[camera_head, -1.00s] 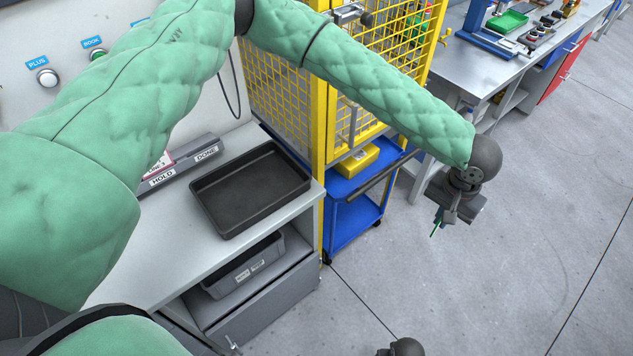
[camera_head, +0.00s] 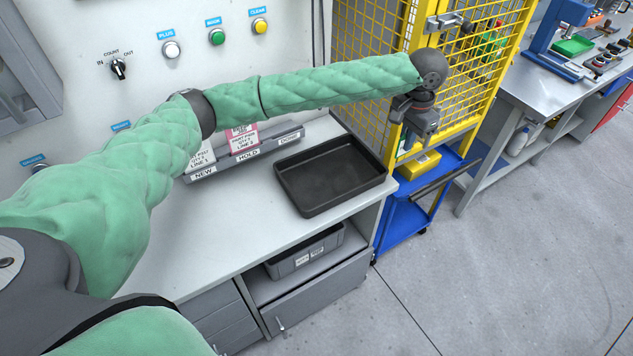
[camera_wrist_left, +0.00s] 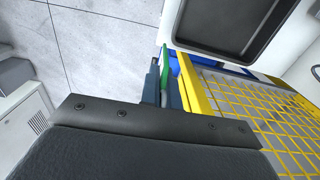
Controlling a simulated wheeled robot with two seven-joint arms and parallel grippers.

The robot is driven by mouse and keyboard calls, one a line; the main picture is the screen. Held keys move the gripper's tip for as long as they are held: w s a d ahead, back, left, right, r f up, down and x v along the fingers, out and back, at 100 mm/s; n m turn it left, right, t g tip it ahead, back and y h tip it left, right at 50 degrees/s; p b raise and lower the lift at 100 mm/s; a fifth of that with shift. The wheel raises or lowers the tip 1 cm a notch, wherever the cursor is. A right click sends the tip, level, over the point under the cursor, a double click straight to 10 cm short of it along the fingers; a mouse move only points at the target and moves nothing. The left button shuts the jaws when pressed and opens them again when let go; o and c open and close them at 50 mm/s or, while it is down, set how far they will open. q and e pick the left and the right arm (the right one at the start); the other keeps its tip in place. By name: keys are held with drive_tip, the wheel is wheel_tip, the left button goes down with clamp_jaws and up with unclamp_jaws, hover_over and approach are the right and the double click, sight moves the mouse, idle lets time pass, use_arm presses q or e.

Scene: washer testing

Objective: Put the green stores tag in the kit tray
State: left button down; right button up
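The green stores tag (camera_wrist_left: 165,66) shows in the left wrist view as a narrow green strip between the fingers of my left gripper (camera_wrist_left: 162,84), which is shut on it. In the head view my left gripper (camera_head: 409,138) hangs in front of the yellow cage, to the right of the black tray and above its level. The tag is hard to make out there. The black tray (camera_head: 312,207), which I take as the kit tray, lies empty on the bench. It also shows at the top of the left wrist view (camera_wrist_left: 187,43). My right gripper is out of view.
A yellow mesh cage (camera_head: 373,80) stands right of the bench (camera_head: 225,235), with a blue cart (camera_head: 400,225) beside it. A grey bin (camera_head: 305,258) sits on the shelf below. The bench front is clear.

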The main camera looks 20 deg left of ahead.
use_arm(q)
drive_tip(key=a, duration=0.3)
drive_tip(key=p, duration=0.5)
approach(340, 173)
drive_tip(key=shift+a+f, duration=0.1)
drive_tip(key=shift+f+p, duration=0.4)
drive_tip(key=shift+f, duration=0.3)
drive_tip(key=shift+f+p, duration=0.5)
drive_tip(key=shift+f, duration=0.9)
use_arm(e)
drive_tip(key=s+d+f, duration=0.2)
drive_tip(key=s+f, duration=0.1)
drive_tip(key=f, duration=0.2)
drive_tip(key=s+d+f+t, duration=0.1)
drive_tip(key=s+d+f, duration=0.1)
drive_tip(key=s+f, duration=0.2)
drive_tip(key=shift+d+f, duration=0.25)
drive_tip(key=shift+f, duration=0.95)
use_arm(q)
drive_tip(key=shift+f, duration=0.1)
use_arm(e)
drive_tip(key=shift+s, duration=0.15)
use_arm(q)
drive_tip(key=c, duration=1.6)
unclamp_jaws()
drive_tip(key=shift+c, duration=0.2)
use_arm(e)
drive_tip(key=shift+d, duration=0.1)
